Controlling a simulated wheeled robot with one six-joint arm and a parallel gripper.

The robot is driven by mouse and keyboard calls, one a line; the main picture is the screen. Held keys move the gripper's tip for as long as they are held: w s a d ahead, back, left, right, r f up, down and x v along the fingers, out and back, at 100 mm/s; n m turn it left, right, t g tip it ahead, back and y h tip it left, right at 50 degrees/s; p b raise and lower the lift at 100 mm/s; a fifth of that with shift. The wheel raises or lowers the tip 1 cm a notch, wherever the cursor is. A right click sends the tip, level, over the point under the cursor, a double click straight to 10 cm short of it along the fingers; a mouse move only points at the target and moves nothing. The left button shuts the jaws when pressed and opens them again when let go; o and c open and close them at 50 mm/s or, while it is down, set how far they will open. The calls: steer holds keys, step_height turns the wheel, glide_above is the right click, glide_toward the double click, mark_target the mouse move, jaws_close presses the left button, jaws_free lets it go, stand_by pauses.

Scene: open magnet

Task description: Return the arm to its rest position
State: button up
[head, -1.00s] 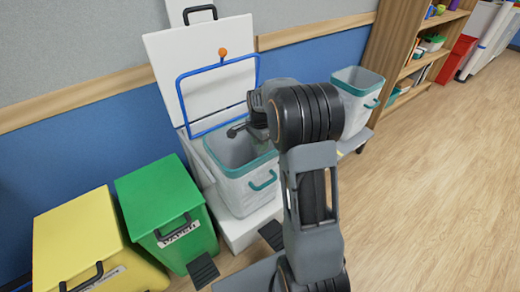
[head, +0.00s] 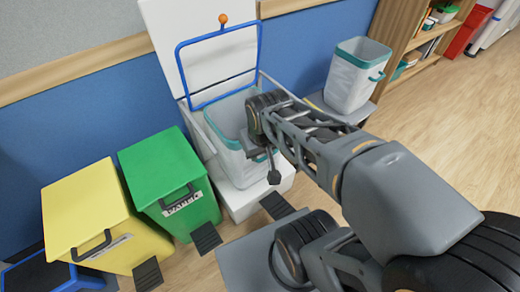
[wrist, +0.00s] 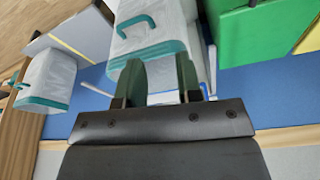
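My gripper (wrist: 161,78) shows in the wrist view with its two dark green fingers apart and nothing seen held between them. In the head view my arm reaches in from the lower right, and its end is near the front right of a white liner bin with a teal rim (head: 222,134). My arm hides part of that bin. The bin also shows in the wrist view (wrist: 128,40), beyond the fingers; I cannot tell how far apart they are. The bin stands in a white housing (head: 242,198) whose lid with a blue frame (head: 180,62) is raised.
A green bin (head: 160,165) and a yellow bin (head: 85,205), both shut, stand at left. Another white bin with a teal rim (head: 352,80) stands on a grey surface behind my arm. A wooden shelf (head: 410,35) is at back right. Wooden floor (head: 450,120) is clear at right.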

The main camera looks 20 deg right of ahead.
steer(key=shift+s, duration=0.15)
steer(key=w+p+v, duration=0.2)
steer(key=p+v, duration=0.8)
steer(key=w+r+p+v, duration=0.1)
steer(key=w+p+v, duration=0.2)
steer(key=p+v, duration=0.7)
steer(key=shift+s+a+r+t+p, duration=0.3)
steer(key=shift+r+t, duration=0.1)
steer(key=shift+r, duration=0.35)
